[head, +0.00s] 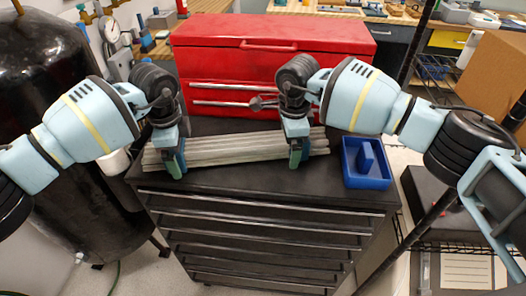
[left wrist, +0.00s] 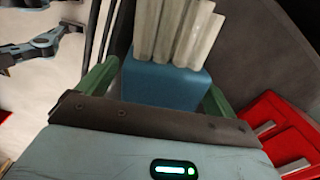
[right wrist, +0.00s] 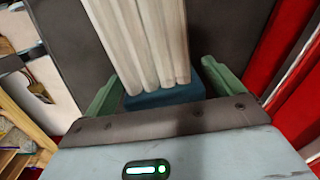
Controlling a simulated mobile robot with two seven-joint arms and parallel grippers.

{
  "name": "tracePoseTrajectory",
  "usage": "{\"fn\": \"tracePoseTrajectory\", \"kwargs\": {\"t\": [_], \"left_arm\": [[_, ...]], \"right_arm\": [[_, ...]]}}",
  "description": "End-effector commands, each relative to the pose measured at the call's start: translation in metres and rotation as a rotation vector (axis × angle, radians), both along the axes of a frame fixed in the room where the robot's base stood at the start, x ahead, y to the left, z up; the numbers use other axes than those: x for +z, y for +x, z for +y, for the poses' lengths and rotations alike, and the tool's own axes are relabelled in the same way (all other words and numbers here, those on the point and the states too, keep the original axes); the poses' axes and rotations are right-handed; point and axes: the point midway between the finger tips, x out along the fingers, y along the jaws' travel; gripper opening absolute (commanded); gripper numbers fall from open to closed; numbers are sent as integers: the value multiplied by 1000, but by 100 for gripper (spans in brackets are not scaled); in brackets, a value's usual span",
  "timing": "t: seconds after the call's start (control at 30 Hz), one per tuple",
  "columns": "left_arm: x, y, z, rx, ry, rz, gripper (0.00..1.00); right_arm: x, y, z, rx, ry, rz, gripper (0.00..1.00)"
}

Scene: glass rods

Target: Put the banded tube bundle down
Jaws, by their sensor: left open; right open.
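The banded tube bundle (head: 235,150), several long pale grey tubes side by side, lies across the black cabinet top (head: 225,182). My left gripper (head: 173,160) is over its left part and my right gripper (head: 298,152) over its right part, both pointing down. In the left wrist view a blue band (left wrist: 165,82) around the tubes sits between my open green fingers, with gaps at both sides. In the right wrist view another blue band (right wrist: 165,96) sits between open fingers, also with gaps. The undersides of the tubes are hidden.
A red toolbox (head: 275,60) stands right behind the bundle. A blue tray (head: 367,184) is on the cabinet top to the right. A black tank (head: 45,110) stands at the left. The front strip of the cabinet top is clear.

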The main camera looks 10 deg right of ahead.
Motion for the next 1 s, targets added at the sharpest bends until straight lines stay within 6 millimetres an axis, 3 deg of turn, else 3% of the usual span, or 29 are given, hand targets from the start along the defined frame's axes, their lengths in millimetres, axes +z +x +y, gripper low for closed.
{"fn": "tracePoseTrajectory", "kwargs": {"t": [0.23, 0.7, 1.0], "left_arm": [[19, -1, 0, -1, -1, -3, 93], [104, -6, 0, 0, 0, -1, 93], [120, -8, 0, 0, 0, 1, 93]], "right_arm": [[0, 0, 0, -1, 0, 0, 93], [0, 0, 0, -1, 0, 1, 93], [0, 0, 0, -1, 0, 1, 93]]}}
